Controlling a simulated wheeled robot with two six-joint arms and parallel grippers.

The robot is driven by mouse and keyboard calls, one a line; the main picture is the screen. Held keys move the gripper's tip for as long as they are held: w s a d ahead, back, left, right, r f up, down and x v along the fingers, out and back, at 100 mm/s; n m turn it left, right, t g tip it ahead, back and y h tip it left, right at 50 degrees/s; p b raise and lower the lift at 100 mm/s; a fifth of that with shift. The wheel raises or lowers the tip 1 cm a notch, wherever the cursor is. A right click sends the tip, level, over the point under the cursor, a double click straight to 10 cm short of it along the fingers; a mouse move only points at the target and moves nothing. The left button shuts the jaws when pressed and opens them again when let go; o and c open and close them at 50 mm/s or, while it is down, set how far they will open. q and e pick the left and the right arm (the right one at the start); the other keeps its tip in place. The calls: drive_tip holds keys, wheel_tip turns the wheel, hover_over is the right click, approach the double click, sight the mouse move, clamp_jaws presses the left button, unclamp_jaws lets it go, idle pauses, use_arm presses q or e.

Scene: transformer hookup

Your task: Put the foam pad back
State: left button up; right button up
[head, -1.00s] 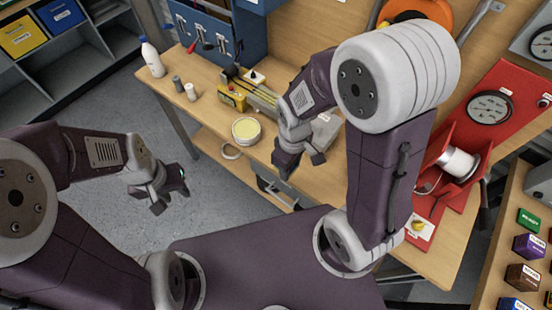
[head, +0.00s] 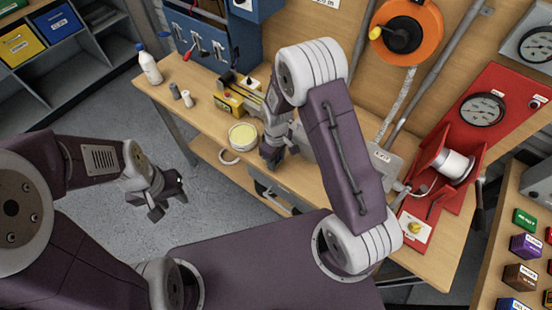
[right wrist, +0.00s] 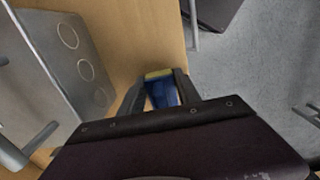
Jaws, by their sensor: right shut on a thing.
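My right gripper (head: 270,160) hangs over the front of the wooden bench, beside the round tin (head: 243,135) with pale yellow contents. In the right wrist view its fingers (right wrist: 161,80) are shut on a small blue block with a yellow edge (right wrist: 162,94), which may be the foam pad. In the head view this block is hidden by the gripper. My left gripper (head: 168,208) is open and empty over the grey floor, away from the bench.
A yellow tool (head: 230,100), a white bottle (head: 149,66) and two small cylinders stand at the bench's left. A grey box (head: 383,160) and the red gauge stand with a white spool (head: 457,166) are at the right.

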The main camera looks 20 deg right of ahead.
drive_tip(key=shift+s, duration=0.1)
drive_tip(key=shift+f, duration=0.15)
drive_tip(key=o, duration=1.3)
wheel_tip(320, 180, up, 12)
drive_tip(key=shift+r, duration=0.25)
drive_tip(key=s+d+m, duration=0.1)
drive_tip(key=s+m, duration=0.1)
drive_tip(key=s, duration=0.2)
drive_tip(key=s+d+r+m, duration=0.1)
drive_tip(key=s+d+m, duration=0.1)
drive_tip(key=s+m, duration=0.1)
drive_tip(key=s+d+m+t, duration=0.1)
drive_tip(key=s+d+m, duration=0.1)
drive_tip(key=s+m, duration=0.1)
drive_tip(key=shift+s+r, duration=0.25)
drive_tip(key=shift+s, duration=0.65)
